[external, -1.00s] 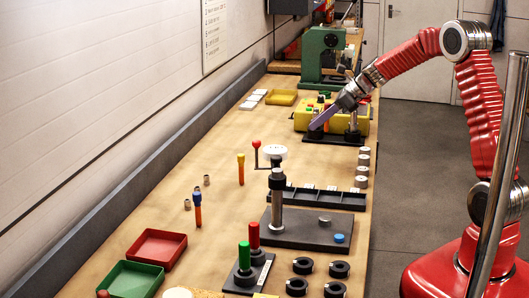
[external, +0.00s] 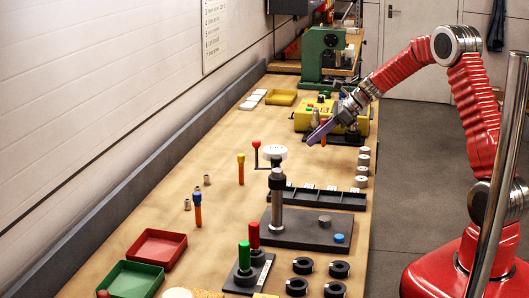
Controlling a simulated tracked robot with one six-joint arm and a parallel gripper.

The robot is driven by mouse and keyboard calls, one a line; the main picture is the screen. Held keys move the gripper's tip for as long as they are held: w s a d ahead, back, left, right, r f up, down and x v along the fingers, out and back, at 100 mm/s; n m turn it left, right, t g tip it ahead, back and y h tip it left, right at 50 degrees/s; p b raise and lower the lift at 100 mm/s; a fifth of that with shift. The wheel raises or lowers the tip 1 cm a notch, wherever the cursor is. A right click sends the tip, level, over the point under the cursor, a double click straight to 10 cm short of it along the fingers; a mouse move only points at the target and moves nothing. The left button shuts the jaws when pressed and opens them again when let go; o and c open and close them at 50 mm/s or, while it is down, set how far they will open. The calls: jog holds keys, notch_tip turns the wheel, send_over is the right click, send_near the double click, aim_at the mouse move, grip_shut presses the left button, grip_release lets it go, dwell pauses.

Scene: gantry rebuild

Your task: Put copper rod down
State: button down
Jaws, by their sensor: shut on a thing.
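My gripper (external: 322,132), with long purple-grey fingers slanting down to the left, is in front of the yellow machine, above the small black stand (external: 345,139). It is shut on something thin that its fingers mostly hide. I take this to be the copper rod, but its colour and outline are too small to make out. I cannot tell whether it touches the stand or the bench.
The yellow machine (external: 303,122) and green machine (external: 312,62) stand behind my gripper. Nearer are a white-topped post (external: 274,153), a dark rack (external: 318,199), several grey cylinders along the right edge and a black press base (external: 305,231). The bench's left middle is fairly clear.

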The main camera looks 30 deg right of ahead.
aim_at(317, 160)
jog(key=shift+f, duration=0.3)
jog(key=shift+f, duration=0.1)
jog(key=shift+f, duration=1.8)
jog(key=c, duration=1.6)
grip_release()
jog(key=shift+f, duration=0.1)
jog(key=shift+c, duration=0.2)
